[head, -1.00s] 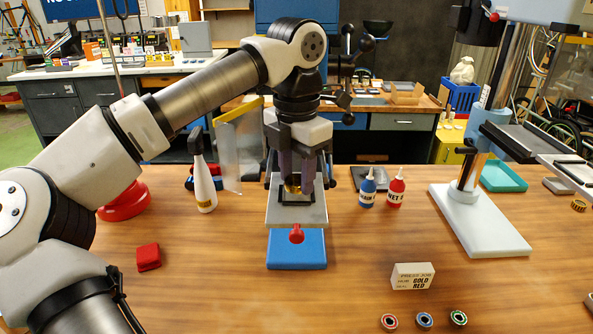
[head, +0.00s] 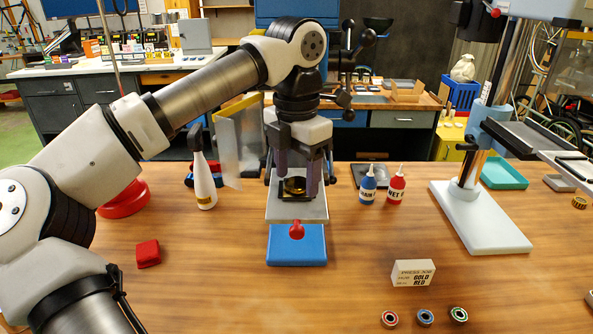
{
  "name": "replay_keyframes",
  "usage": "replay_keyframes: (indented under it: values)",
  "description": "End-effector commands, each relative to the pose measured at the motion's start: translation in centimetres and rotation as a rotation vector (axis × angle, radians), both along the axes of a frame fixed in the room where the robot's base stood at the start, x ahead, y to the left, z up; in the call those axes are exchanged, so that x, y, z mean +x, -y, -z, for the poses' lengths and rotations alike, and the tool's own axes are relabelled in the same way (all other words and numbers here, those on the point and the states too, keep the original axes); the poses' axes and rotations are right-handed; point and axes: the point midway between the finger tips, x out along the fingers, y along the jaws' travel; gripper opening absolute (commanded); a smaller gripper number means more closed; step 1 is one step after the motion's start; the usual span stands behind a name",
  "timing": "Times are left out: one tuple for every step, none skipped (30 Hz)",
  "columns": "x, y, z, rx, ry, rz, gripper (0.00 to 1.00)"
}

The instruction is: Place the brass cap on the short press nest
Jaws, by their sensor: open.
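The brass cap (head: 295,185) sits at the black square nest (head: 286,198) on the grey plate (head: 297,213) of the short press. The short press has a blue base (head: 297,249) and a red knob (head: 297,232) at its front. My gripper (head: 297,187) points straight down over the plate. Its two fingers are open, one on each side of the cap, with visible gaps to it. The cap looks roughly level; its exact seating in the nest is too small to tell.
A taller press with a white base (head: 480,228) stands at the right. Blue (head: 368,187) and red (head: 396,188) bottles stand right of the short press, a white bottle (head: 204,180) left. A label block (head: 413,273) and several small rings lie at front right. Front-left table is mostly clear.

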Motion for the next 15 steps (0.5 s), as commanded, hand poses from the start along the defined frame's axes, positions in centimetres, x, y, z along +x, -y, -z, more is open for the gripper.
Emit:
replay_keyframes:
  values:
    - [0.0, 0.0, -1.0, 0.001, 0.001, 0.0, 0.61]
    - [0.0, 0.0, -1.4, 0.001, 0.001, 0.0, 0.61]
    - [0.1, 0.0, -1.6, 0.0, 0.003, -0.002, 0.61]
    - [0.1, 0.1, -2.1, 0.001, 0.004, -0.002, 0.61]
    - [0.1, 0.1, -2.7, 0.001, 0.004, -0.001, 0.61]
    - [0.0, 0.1, -3.5, -0.001, 0.003, 0.0, 0.61]
    - [0.1, 0.1, -4.1, 0.0, 0.003, 0.0, 0.61]
    - [0.1, 0.1, -4.7, 0.001, 0.004, -0.001, 0.61]
    - [0.1, 0.1, -5.3, 0.0, 0.004, -0.001, 0.61]
    - [0.0, 0.1, -5.9, -0.001, 0.003, -0.001, 0.61]
    - [0.0, 0.1, -6.3, 0.0, 0.003, 0.0, 0.61]
    - [0.1, 0.1, -6.8, -0.001, 0.002, 0.0, 0.61]
    - [0.0, 0.1, -7.2, 0.0, 0.001, 0.001, 0.61]
    - [0.0, 0.1, -7.4, 0.0, 0.001, 0.0, 0.61]
    - [0.0, 0.1, -7.8, 0.0, 0.001, 0.0, 0.61]
